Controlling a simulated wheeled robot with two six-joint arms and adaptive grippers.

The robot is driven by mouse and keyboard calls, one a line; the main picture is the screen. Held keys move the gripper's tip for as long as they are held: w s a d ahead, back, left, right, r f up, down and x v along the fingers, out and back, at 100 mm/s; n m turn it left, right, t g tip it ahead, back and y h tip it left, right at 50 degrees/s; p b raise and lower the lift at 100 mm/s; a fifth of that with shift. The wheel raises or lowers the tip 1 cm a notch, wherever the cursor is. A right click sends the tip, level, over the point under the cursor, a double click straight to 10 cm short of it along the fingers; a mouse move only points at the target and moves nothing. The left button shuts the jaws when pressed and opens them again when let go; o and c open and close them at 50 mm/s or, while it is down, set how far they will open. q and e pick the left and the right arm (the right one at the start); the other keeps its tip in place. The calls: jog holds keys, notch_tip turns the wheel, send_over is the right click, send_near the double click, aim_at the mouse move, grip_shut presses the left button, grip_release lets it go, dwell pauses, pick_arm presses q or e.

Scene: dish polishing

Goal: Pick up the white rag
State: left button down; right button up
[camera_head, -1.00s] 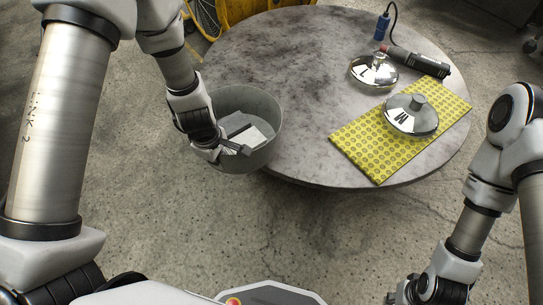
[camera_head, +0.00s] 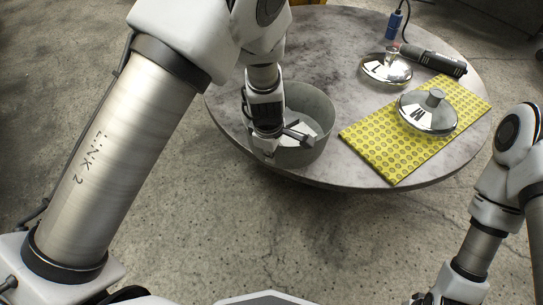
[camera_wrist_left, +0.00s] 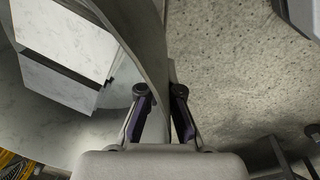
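The white rag (camera_wrist_left: 66,46) lies in the grey bin, pale and folded-looking in the left wrist view. In the head view only a pale patch (camera_head: 304,121) shows inside the bin (camera_head: 314,150). My left gripper (camera_head: 284,146) is at the bin's near side; its fingers (camera_wrist_left: 160,92) stand apart at the bin wall, beside the rag and not around it. Nothing is held that I can make out. My right arm (camera_head: 478,245) comes in at the lower right; its gripper is cut off below the picture.
The bin is at the left front of the round grey table (camera_head: 345,40). A yellow patterned cloth (camera_head: 385,150) carries a shiny lid marked M (camera_head: 428,115). Another lid marked L (camera_head: 386,70) and a dark cylindrical tool (camera_head: 435,60) lie behind. Speckled floor surrounds the table.

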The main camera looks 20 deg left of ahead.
pick_arm(q)
jog(key=c, duration=1.3)
grip_release()
jog(key=r+p, duration=0.3)
jog(key=r, duration=0.1)
jog(key=s+r+p, duration=0.1)
jog(key=r+p, duration=0.7)
jog(key=shift+s+a+r, duration=0.1)
jog(key=shift+s, duration=0.2)
